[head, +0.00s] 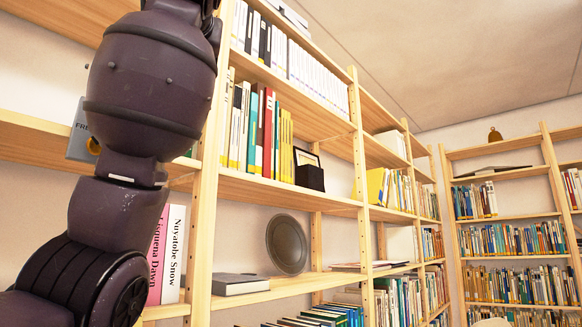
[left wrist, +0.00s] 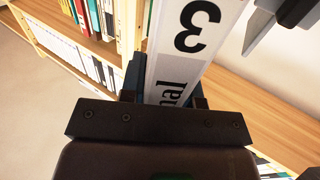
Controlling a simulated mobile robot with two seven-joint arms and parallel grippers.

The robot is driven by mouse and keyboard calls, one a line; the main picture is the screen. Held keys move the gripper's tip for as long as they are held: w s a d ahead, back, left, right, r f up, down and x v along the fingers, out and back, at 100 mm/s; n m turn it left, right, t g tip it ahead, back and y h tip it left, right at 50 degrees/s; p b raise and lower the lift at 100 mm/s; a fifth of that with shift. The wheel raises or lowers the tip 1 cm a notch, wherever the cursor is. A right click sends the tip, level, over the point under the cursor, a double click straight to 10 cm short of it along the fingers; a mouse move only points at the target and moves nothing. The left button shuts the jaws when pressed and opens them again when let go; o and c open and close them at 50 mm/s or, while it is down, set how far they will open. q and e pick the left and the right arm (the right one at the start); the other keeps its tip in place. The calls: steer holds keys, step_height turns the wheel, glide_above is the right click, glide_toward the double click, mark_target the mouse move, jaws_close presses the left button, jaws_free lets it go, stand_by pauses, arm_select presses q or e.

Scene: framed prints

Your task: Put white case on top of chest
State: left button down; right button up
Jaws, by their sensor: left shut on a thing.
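A white case (left wrist: 188,55) with a large black "3" and part of a word on its face is in the left wrist view. My left gripper (left wrist: 164,92) is shut on its near end, with dark fingers on both sides. The case's far end runs out of the top of the view. In the head view my left arm fills the left side, and its gripper is not visible there. I cannot make out a chest in either view. My right gripper is not in view.
Wooden bookshelves (head: 206,190) line the wall, full of books and binders.

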arm_select(q)
steer(key=w+d+f+m+h, duration=0.1)
steer(key=w+f+m+h, duration=0.15)
steer(key=f, duration=1.05)
steer(key=w+d+f+m+t+h, duration=0.15)
steer(key=w+f, duration=0.25)
steer(key=f, duration=1)
steer(key=w+f+m+g+h, duration=0.1)
steer(key=w+f+h, duration=0.2)
steer(key=f, duration=1)
steer(key=s+a+f, duration=0.2)
steer(key=s+f, duration=0.2)
steer(key=f, duration=0.9)
steer(key=s+a+f, duration=0.2)
steer(key=s+f, duration=0.1)
steer(key=f, duration=1.1)
steer(key=s+a+f+n+y, duration=0.1)
steer(key=s+f, duration=0.3)
steer(key=f, duration=0.9)
steer(key=shift+s+a+f+b, duration=0.2)
steer(key=shift+s+a+b, duration=0.15)
steer(key=shift+a+b, duration=0.15)
steer(key=shift+t, duration=0.25)
